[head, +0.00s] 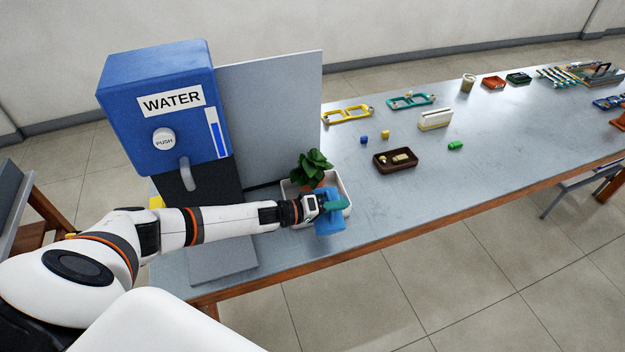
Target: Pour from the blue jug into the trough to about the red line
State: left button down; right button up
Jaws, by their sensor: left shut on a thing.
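My left gripper (319,204) is shut on the blue jug (328,223) at the near side of the white trough (347,188). A teal-green part shows at the top of the jug beside the fingers. The jug and gripper cover the near part of the trough. From this angle I cannot tell how far the jug is tilted, and no stream of water shows. A green leafy plant (312,166) stands at the trough's left side. The red line and the water level are not visible. My right gripper is out of view.
A blue water dispenser (160,110) and a grey panel (272,115) stand left and behind. A brown tray (384,165), a green piece (456,145), yellow (347,113) and teal (411,100) frames lie farther right. The table front right of the jug is clear.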

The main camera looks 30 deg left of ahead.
aim_at(338, 224)
pick_arm(q)
jog(key=shift+w+a+r+n, duration=0.15)
jog(key=shift+w+r+n, duration=0.1)
jog(key=shift+r+n, duration=0.1)
dwell(1.6)
jog(key=shift+s+d+f, duration=0.2)
jog(key=shift+s+f, duration=0.05)
jog(key=shift+f, duration=0.3)
jog(key=shift+s+d+f+m, duration=0.1)
jog(key=shift+f+m, duration=0.05)
jog(key=shift+m, duration=0.4)
dwell(0.7)
jog(key=shift+s+d+f+m+b, duration=0.45)
jog(key=shift+f+m+b, duration=0.15)
jog(key=shift+m, duration=0.2)
jog(key=shift+s+d+f+m+t, duration=0.3)
jog(key=shift+m+t, duration=0.2)
jog(key=shift+m, duration=0.3)
jog(key=shift+y, duration=0.3)
jog(key=shift+r, duration=0.1)
